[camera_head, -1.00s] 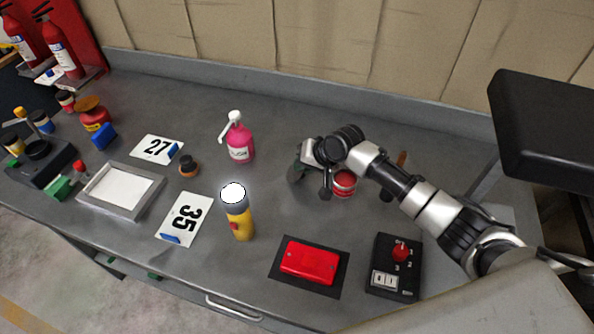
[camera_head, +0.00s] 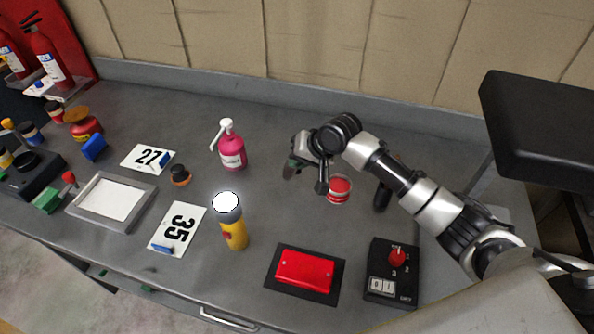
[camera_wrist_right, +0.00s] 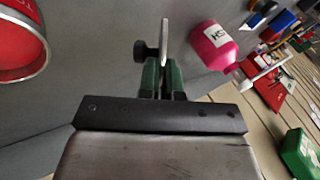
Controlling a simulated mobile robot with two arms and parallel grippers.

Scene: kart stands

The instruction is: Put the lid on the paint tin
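The paint tin (camera_head: 339,190) is a small open red tin with red paint inside, upright on the grey bench just right of my right gripper. It also shows at the upper left of the right wrist view (camera_wrist_right: 22,42). My right gripper (camera_head: 293,168) is shut on a thin disc with a black knob, which looks like the lid (camera_wrist_right: 165,42). The disc is seen edge-on between the green finger pads in the wrist view. It is held on edge, apart from the tin and to its left. My left gripper is not in view.
A pink pump bottle (camera_head: 232,152) stands behind and left of the gripper. A yellow torch (camera_head: 233,232) stands in front, left. A red box (camera_head: 305,267) and a switch box (camera_head: 393,270) lie near the front edge. Bench around the tin is mostly clear.

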